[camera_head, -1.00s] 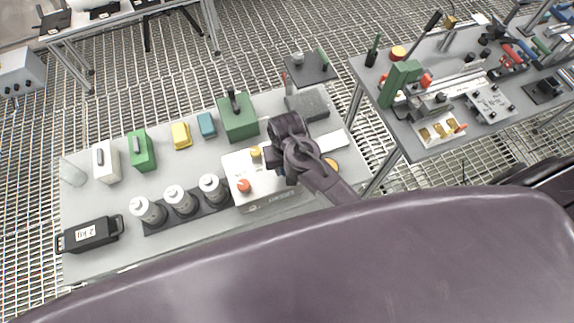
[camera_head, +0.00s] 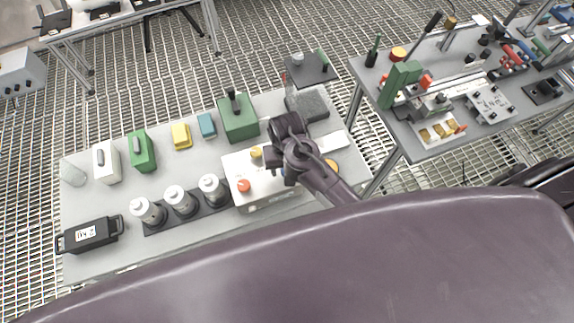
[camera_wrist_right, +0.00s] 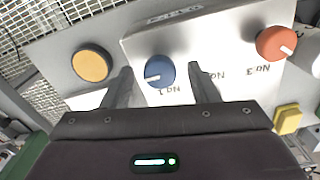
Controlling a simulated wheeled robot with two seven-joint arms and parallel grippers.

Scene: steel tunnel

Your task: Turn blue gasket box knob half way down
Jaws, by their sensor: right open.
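The gasket box (camera_head: 240,172) is a white box with knobs on the grey table. Its blue knob (camera_wrist_right: 159,70) shows in the right wrist view, with a white mark near its lower left and an upside-down label below. My left gripper is not in view.
A second table (camera_head: 420,150) is at the right.

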